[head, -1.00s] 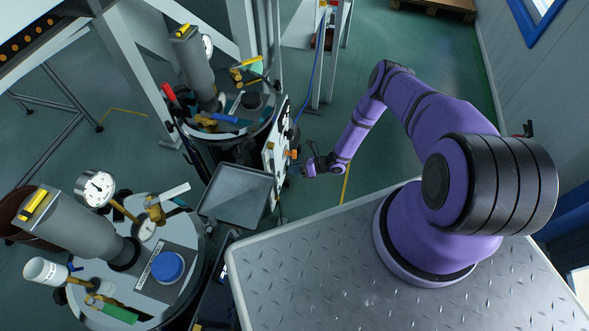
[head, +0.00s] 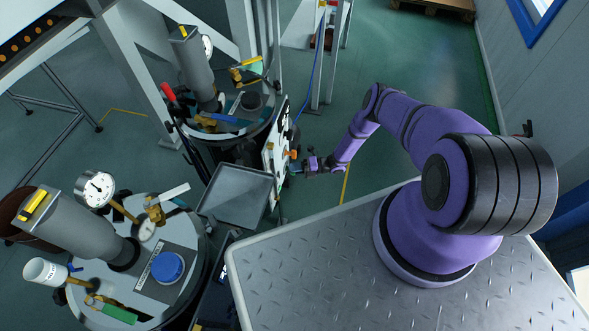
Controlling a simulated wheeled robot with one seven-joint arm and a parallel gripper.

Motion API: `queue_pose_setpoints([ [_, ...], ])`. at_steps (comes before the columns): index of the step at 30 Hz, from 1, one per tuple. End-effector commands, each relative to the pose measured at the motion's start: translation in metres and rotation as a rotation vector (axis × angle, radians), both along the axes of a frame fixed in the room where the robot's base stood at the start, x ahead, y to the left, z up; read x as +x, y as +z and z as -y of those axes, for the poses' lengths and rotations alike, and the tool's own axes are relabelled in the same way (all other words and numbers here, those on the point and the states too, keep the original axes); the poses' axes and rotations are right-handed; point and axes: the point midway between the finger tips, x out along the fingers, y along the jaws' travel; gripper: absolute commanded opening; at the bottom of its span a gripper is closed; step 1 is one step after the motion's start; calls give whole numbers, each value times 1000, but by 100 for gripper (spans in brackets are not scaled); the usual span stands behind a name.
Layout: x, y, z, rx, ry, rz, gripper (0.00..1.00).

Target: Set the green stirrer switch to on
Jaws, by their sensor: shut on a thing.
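The white control panel (head: 275,148) stands upright and is seen nearly edge-on, left of my arm. An orange knob (head: 293,154) sticks out from its right-hand face. My gripper (head: 298,169) is at this face, just below the orange knob, with its jaws shut at the panel. A small bit of green shows at the jaw tips, where the green stirrer switch (head: 293,171) is mostly hidden by the fingers. Its exact setting cannot be read from here.
A grey tray (head: 238,194) sits left of the panel. A vessel with a gauge and blue cap (head: 167,267) stands at the lower left, and another vessel (head: 225,118) behind the panel. The floor right of the panel is clear.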

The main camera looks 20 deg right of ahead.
Motion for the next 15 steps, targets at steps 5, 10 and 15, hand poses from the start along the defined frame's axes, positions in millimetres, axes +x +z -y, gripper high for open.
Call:
queue_pose_setpoints([
  [5,1,0,0,42,0,-61,0],
  [10,2,0,0,68,-2,-93,0],
  [15,2,0,1,76,-3,-105,0],
])
